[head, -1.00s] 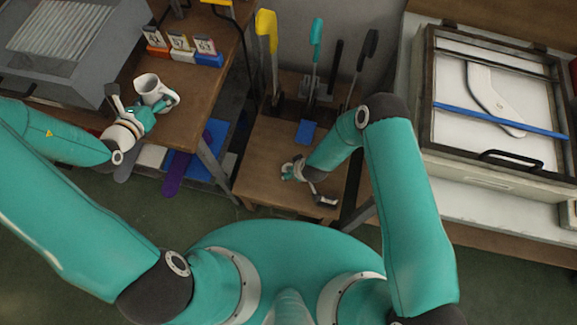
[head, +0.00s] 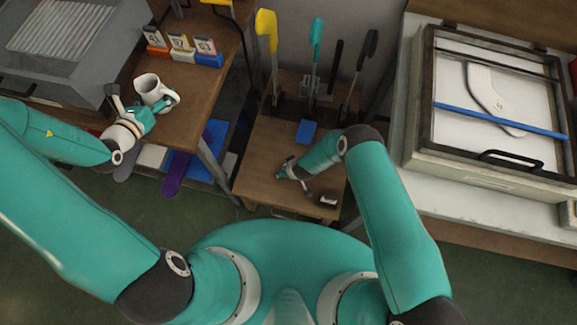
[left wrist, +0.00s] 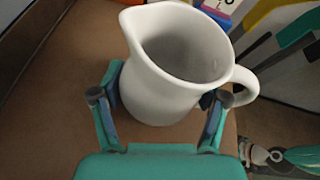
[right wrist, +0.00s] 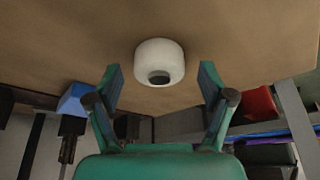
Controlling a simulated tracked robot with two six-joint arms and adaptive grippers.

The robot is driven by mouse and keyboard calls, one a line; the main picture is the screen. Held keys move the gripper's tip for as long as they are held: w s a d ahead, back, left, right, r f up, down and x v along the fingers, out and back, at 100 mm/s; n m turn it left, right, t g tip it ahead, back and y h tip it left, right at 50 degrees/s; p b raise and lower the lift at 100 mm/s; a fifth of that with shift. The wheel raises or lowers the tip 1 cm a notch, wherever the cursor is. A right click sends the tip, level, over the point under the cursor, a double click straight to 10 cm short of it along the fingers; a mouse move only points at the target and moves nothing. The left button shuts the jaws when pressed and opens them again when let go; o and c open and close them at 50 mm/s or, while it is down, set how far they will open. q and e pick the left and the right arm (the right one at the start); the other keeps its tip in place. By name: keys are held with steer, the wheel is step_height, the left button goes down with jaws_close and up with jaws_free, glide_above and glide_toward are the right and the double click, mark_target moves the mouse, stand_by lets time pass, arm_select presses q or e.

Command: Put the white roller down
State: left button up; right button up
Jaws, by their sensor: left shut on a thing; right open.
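The white roller (right wrist: 160,58), a short rounded cylinder with a dark opening in its end, shows in the right wrist view against the brown wooden top of the small stand. It lies ahead of and between the fingers of my right gripper (right wrist: 160,85), with a gap on each side. That gripper is open. In the head view my right gripper (head: 286,174) is low over the stand (head: 262,150), and I cannot make out the roller clearly there. My left gripper (head: 146,102) is shut on a white jug (left wrist: 165,95), which stands upright at the left table's edge.
A small black-and-white item (head: 328,201) lies at the stand's front right. A blue pad (head: 306,131) and upright tools with yellow (head: 266,30), teal and dark tops stand behind. Number cards (head: 180,45) are on the left table. A framed screen (head: 500,100) is at right.

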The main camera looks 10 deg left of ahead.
steer(key=c, duration=1.4)
step_height(320, 180, up, 10)
